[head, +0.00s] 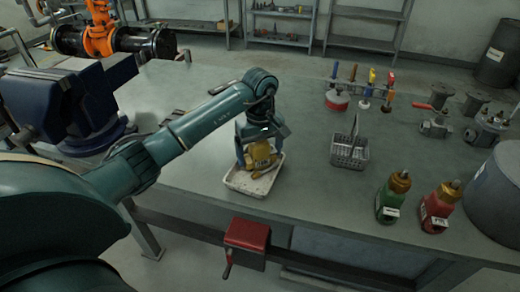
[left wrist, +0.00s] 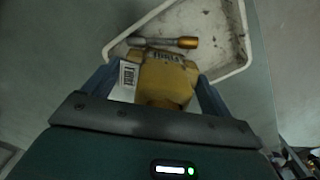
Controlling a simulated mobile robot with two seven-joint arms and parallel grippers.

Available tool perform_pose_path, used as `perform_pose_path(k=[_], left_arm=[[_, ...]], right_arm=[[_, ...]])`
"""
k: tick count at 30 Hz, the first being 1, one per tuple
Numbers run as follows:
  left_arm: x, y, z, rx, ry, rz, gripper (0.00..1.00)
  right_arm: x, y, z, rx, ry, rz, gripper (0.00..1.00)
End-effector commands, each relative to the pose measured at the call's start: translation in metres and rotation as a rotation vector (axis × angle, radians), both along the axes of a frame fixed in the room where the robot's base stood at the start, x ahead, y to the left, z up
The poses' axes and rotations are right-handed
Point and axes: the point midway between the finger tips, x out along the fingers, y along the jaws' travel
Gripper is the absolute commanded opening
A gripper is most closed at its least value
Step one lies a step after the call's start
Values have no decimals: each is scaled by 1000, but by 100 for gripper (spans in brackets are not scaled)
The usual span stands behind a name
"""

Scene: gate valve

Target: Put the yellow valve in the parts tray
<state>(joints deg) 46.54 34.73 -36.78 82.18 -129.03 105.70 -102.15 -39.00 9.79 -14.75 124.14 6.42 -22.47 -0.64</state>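The yellow valve (head: 262,154) is between the two fingers of my left gripper (head: 259,152), over the white parts tray (head: 238,183). In the left wrist view the valve (left wrist: 165,78) has a white label on its left side. The blue-grey fingers of the gripper (left wrist: 158,82) lie close against both of its sides. A grey rod with a brass end (left wrist: 165,42) shows just beyond it; I cannot tell whether it belongs to the valve. The worn tray rim (left wrist: 228,73) shows behind. I cannot tell whether the valve touches the tray floor. My right gripper is not in view.
A grey basket (head: 350,153) stands right of the tray, with green (head: 391,200) and red bottles (head: 438,208) farther right. A blue vise (head: 75,100) is at the left. A red box (head: 247,238) is on the bench front. The bench behind the arm is mostly clear.

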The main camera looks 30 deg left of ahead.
Motion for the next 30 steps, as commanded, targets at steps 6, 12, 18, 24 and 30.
perform_pose_path(k=[6, 12, 18, 24, 30], left_arm=[[1, 0, 2, -1, -3, 0, 98], [1, 0, 4, -1, -5, 0, 98], [2, 1, 29, 0, -10, 0, 98], [2, 1, 73, 0, -10, 1, 98], [2, 0, 108, 0, -6, 0, 98]], right_arm=[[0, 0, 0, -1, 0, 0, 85], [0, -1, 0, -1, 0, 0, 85], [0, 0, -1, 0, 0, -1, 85], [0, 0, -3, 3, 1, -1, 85], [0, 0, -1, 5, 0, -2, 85]])
